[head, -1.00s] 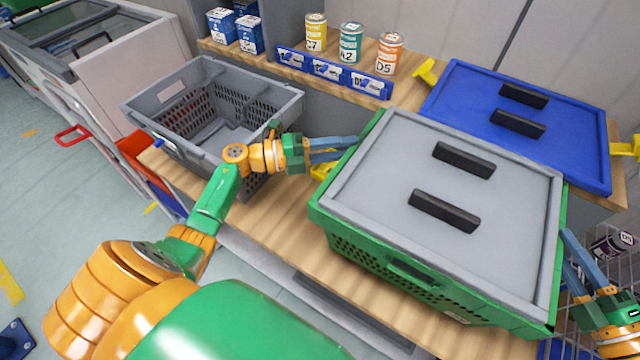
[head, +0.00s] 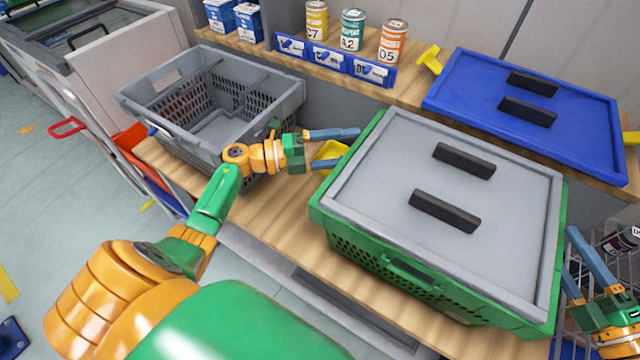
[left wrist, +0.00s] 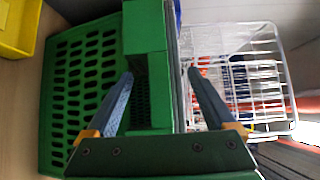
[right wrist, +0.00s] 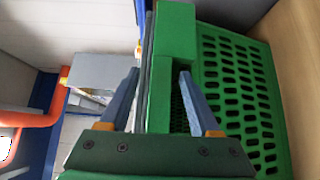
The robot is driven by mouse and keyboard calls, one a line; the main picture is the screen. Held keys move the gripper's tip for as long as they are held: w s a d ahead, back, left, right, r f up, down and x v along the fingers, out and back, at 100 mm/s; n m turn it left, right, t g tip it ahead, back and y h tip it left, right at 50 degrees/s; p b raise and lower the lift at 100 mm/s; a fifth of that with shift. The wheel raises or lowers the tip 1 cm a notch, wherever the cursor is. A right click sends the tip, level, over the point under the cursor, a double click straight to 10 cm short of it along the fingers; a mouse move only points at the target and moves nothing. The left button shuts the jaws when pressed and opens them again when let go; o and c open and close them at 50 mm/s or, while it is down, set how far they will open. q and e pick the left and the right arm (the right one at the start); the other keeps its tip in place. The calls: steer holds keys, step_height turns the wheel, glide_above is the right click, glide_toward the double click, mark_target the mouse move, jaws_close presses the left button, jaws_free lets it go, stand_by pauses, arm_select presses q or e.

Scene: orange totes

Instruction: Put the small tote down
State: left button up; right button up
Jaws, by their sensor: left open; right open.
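The green tote (head: 350,262) with a grey lid (head: 390,180) and two black handles fills the middle right of the head view, over the wooden bench (head: 265,215). It looks level; its underside is hidden, so contact with the bench cannot be seen. My left gripper (head: 350,147) is at its left side, open, with fingers spread either side of a green rim part (left wrist: 150,60) in the left wrist view. My right gripper (head: 570,248) is at its right side, also open, its fingers astride the rim (right wrist: 172,60) in the right wrist view.
A grey open crate (head: 215,100) stands left on the bench. A blue lidded tote (head: 480,110) sits behind right. A wire basket (head: 612,262) lies right, below my right gripper.

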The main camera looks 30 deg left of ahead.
steer(key=shift+w, duration=0.1)
arm_select(q)
step_height(320, 180, up, 10)
arm_select(e)
steer(key=o, duration=0.4)
arm_select(q)
steer(key=shift+w, duration=0.1)
